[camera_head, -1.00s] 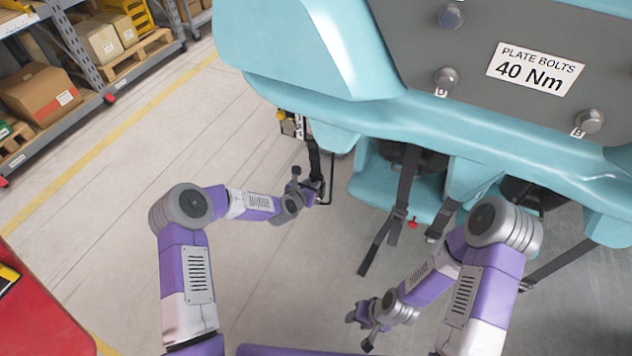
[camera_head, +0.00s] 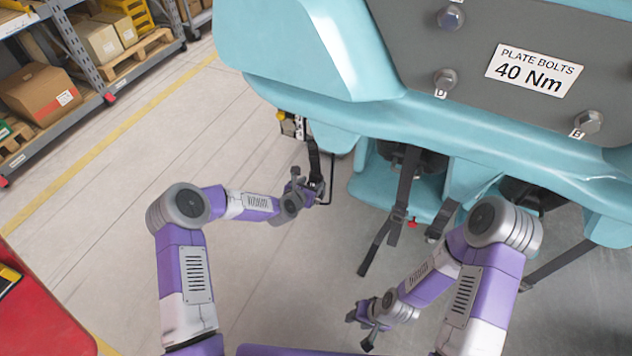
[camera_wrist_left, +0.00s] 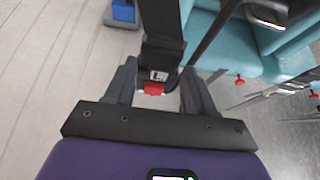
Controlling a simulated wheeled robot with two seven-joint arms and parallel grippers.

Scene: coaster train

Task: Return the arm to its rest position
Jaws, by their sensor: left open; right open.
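My left gripper (camera_head: 311,187) is at the hanging black strap on the left side of the teal coaster car (camera_head: 300,60). In the left wrist view, my left gripper (camera_wrist_left: 155,90) is open, with its two fingers on either side of a black buckle (camera_wrist_left: 160,62) with a red button. I cannot tell whether the fingers touch the buckle. My right gripper (camera_head: 360,327) is low at the front, over the floor, open and empty as far as I can see.
Other black straps (camera_head: 402,190) hang from the car to the right of my left gripper. A red surface (camera_head: 35,310) is at the lower left. Shelves with boxes (camera_head: 40,93) stand at the upper left. The floor (camera_head: 110,220) between is clear.

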